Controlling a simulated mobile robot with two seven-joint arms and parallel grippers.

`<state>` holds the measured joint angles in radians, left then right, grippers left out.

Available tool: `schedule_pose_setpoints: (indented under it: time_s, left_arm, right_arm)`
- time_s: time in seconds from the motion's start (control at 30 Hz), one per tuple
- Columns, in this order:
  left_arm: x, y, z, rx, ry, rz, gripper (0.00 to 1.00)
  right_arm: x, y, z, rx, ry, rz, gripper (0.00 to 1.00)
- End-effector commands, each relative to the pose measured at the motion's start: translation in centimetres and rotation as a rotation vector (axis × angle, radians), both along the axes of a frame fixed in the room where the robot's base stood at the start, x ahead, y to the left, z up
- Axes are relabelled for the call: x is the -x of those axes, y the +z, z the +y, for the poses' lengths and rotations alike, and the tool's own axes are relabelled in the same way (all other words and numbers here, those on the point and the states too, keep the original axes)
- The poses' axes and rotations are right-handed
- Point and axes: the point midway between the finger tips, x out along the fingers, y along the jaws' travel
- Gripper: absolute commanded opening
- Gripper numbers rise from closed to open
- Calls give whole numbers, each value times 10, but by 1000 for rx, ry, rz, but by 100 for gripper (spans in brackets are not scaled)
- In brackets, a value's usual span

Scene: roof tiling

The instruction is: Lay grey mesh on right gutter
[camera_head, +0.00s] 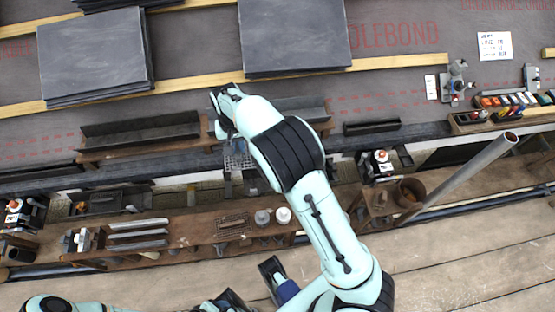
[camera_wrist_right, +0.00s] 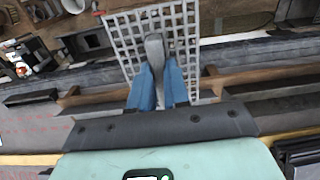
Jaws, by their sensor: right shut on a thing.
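The grey mesh (camera_wrist_right: 125,42) is a square grid, held between the blue fingers of my right gripper (camera_wrist_right: 157,75) in the wrist view. In the head view the mesh (camera_head: 238,160) shows small beneath my right gripper (camera_head: 238,142), over the roof's lower edge. Dark trough-like gutter pieces lie along that edge: one at left (camera_head: 140,132) and one at right (camera_head: 300,108), partly hidden by my right arm. Whether the mesh touches anything below is unclear. My left gripper (camera_head: 262,290) is at the bottom, partly cut off; its jaws are not clear.
Dark slate stacks (camera_head: 92,55) and (camera_head: 295,35) lie on the roof along wooden battens. A wooden shelf (camera_head: 185,232) with tools and cups runs below the edge. A slanted grey pipe (camera_head: 465,172) and a coloured sample tray (camera_head: 500,112) are at right.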

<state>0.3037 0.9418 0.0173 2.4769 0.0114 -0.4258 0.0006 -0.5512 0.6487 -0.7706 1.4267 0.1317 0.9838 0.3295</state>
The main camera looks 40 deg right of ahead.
Motion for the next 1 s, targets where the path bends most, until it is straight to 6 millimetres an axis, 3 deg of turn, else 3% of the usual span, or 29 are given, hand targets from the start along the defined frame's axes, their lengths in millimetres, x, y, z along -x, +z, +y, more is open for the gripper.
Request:
schedule_pose_setpoints:
  time_s: [0.03, 0.2, 0.3, 0.43, 0.63, 1.0]
  left_arm:
    - [-3, -8, 1, -4, 4, -10, 55]
    - [-14, -22, 5, -16, 15, -43, 55]
    - [-20, -29, 6, -21, 21, -58, 55]
    - [-26, -35, 8, -27, 26, -76, 55]
    - [-30, -39, 9, -31, 30, -88, 55]
    - [-40, -49, 14, -44, 41, -115, 55]
  right_arm:
    - [-1, -31, -15, 2, -159, 10, 0]
    - [-1, -111, -59, 0, -733, 16, 0]
    - [4, -151, -83, 1, -1038, 16, 0]
    - [12, -191, -108, 1, -1343, 15, 0]
    - [18, -217, -126, 1, -1572, 9, 0]
    - [19, -231, -127, 2, -1595, 10, 0]
